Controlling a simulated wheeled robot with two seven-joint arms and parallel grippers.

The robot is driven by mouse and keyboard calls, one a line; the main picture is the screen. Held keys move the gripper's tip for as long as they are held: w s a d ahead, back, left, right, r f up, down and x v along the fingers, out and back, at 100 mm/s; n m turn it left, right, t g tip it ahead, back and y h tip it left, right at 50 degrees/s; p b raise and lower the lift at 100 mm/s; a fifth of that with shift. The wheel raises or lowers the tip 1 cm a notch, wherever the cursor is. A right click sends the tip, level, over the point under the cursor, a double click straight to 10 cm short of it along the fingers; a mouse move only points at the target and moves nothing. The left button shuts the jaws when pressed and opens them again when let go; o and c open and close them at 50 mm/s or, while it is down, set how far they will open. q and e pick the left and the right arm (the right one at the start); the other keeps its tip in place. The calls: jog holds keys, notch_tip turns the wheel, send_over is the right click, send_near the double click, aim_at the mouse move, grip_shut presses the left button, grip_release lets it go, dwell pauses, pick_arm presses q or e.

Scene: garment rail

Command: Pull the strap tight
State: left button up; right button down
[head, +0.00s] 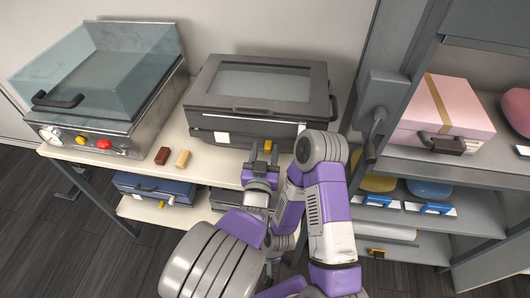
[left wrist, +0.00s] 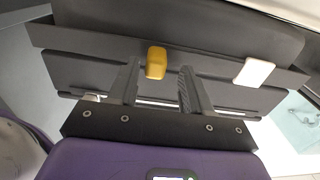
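A tan strap (head: 439,102) runs across the lid of the pink box (head: 470,120) on the right-hand shelf. A dark handle (head: 443,144) sits on the box's front. My left gripper (head: 263,153) is in front of the dark case with a window lid (head: 262,87), well left of the strap. Its two fingers are apart and empty in the left wrist view (left wrist: 158,88). A yellow latch (left wrist: 156,62) on the case's front shows between and beyond the fingertips, beside a white tag (left wrist: 254,72). I cannot make out my right gripper.
A glass-lidded steel appliance (head: 105,90) stands at the left of the pale table (head: 172,133). A red block (head: 162,156) and a tan block (head: 182,159) lie near its front edge. A grey post with a lever (head: 378,120) stands between table and shelf.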

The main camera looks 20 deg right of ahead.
pick_arm(q)
jog(key=shift+s, duration=0.1)
jog(key=v, duration=0.7)
jog(key=shift+s+p, duration=0.2)
jog(key=shift+p, duration=0.25)
jog(key=shift+a, duration=0.15)
